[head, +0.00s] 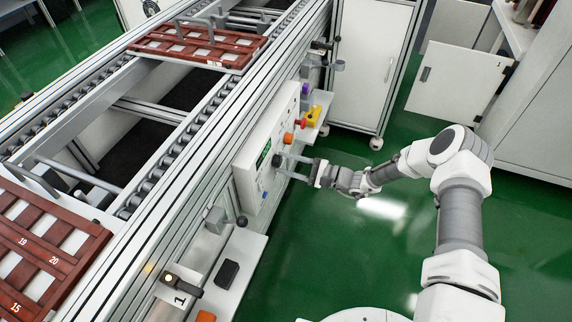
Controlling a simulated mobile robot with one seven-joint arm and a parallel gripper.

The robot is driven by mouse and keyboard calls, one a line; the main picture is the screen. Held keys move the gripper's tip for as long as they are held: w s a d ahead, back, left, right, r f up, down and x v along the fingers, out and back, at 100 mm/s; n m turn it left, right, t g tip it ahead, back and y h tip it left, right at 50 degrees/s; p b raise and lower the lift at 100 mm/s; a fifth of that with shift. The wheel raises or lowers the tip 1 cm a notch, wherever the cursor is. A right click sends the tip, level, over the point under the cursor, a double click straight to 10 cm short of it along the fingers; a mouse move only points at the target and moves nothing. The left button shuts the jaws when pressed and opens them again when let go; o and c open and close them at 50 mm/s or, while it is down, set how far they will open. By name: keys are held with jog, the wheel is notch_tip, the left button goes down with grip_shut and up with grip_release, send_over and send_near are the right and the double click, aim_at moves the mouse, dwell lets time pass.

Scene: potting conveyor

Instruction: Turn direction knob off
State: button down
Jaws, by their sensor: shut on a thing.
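The white control panel (251,181) is mounted on the side of the conveyor. A dark knob (277,160) sticks out of its face beside a green display (264,152). My gripper (284,167) reaches in from the right with its fingers at the panel and is shut on the dark knob. The fingers partly hide the knob, and I cannot read its pointer or labels. An orange knob (288,138) and a red and yellow control (301,123) sit farther along, apart from my gripper.
The conveyor frame (190,160) runs diagonally, carrying red-brown trays (190,52) (52,262). A grey shelf (242,266) with a black item (228,273) juts out below the panel. A white cabinet (368,60) stands behind. Green floor (330,250) is free around my arm.

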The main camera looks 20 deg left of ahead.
jog(key=shift+n, duration=0.9)
jog(key=shift+c, duration=1.9)
grip_release()
jog(key=shift+d, duration=0.15)
jog(key=s+d+p, duration=0.1)
jog(key=d+p, duration=0.2)
jog(key=d, duration=1.4)
jog(key=shift+s, duration=0.2)
